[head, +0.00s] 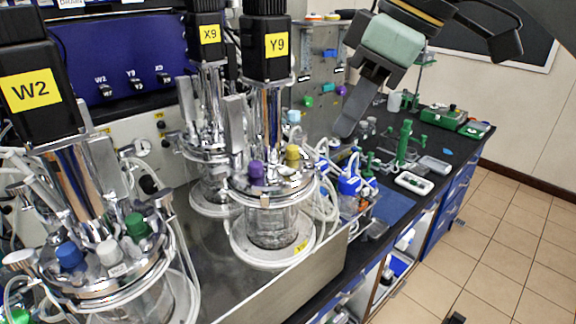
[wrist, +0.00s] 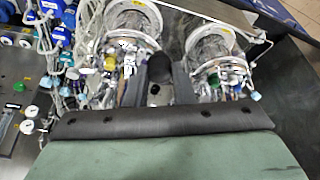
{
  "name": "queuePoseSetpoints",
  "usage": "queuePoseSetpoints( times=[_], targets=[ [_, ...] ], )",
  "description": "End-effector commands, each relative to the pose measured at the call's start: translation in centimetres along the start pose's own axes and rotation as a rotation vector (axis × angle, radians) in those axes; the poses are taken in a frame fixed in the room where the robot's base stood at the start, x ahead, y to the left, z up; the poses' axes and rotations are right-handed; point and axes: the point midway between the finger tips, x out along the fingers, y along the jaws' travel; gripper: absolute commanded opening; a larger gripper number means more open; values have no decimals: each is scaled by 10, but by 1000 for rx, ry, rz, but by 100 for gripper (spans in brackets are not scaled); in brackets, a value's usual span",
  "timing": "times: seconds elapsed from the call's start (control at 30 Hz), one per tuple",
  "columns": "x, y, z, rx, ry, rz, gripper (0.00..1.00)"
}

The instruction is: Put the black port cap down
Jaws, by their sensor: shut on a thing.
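My gripper (head: 358,105) is raised above the bench, to the right of the vessel labelled Y9, with its fingers pointing down. In the wrist view its two grey fingers (wrist: 158,92) are shut on the black port cap (wrist: 160,68). The cap shows as a dark round shape between the fingertips. It cannot be made out in the head view. The Y9 vessel (head: 272,226) has a purple cap (head: 256,172), a yellow cap (head: 292,155) and a pale blue cap (head: 294,116) on its lid.
Vessel W2 (head: 130,295) with blue, white and green caps stands front left; vessel X9 (head: 210,195) stands behind Y9. Tubing and blue-capped bottles (head: 350,187) crowd the bench below my gripper. A blue mat (head: 393,205) and a white tray (head: 414,183) lie to the right.

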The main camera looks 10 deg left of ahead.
Motion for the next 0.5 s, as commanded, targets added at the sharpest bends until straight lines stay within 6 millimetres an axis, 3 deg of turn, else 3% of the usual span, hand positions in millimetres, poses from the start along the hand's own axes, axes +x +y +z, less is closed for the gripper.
queuePoseSetpoints(
  times=[0.17, 0.43, 0.5],
  targets=[
    [15, 11, -16, 4, -3, -3, 1],
    [64, 48, -57, 3, -3, -4, 1],
    [82, 53, -59, 4, -4, -4, 1]
  ],
)
